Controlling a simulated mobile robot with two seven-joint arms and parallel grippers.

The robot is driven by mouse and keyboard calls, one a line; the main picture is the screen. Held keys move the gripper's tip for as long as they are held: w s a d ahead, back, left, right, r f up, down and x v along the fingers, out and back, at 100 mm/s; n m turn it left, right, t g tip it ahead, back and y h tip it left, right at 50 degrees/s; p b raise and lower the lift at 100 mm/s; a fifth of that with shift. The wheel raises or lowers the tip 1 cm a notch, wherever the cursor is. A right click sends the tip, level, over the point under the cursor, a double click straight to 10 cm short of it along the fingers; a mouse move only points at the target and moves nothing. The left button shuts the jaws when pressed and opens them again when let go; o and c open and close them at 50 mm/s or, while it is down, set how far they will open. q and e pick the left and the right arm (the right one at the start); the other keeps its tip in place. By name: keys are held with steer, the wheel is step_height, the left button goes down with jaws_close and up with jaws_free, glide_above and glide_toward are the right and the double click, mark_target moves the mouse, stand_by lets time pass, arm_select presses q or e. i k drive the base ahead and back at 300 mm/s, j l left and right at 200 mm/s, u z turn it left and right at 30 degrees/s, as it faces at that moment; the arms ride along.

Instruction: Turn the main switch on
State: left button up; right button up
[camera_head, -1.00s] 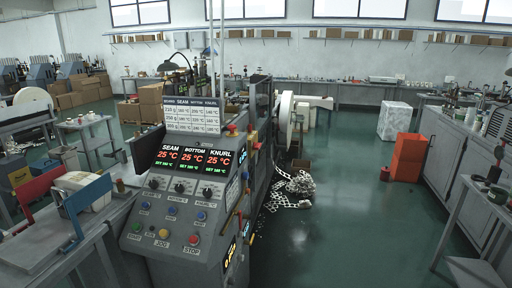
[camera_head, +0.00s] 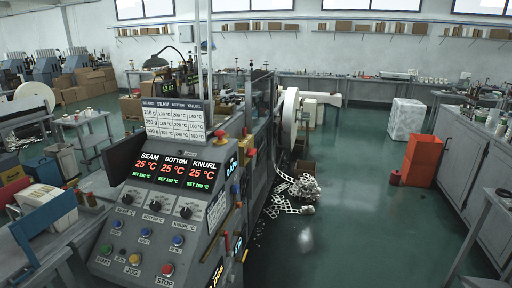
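The grey control panel (camera_head: 150,230) of the forming machine stands left of centre, close to me. Its display (camera_head: 175,166) reads SEAM, BOTTOM and KNURL, each at 25 °C in red. Below it are three black knobs, several blue buttons, and green, yellow and red (camera_head: 167,269) buttons. On the machine's right side, a red-and-yellow control (camera_head: 250,153) and a yellow handle-like part (camera_head: 238,245) show at a steep angle. I cannot tell which part is the main switch. Neither of my grippers is in view.
A white settings chart (camera_head: 178,119) stands above the display. A bench with a blue holder (camera_head: 45,215) is at the left. Green floor (camera_head: 350,230) is open to the right of the machine, with scrap strips (camera_head: 295,192) beside it.

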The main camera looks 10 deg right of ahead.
mark_target(251, 154)
steer(key=i+l+u, duration=0.1)
steer(key=i+l, duration=0.45)
steer(key=i+l+u, duration=0.15)
steer(key=i+l, duration=0.4)
steer(key=i+l+u, duration=0.1)
steer(key=i+l, duration=0.45)
steer(key=l, duration=0.25)
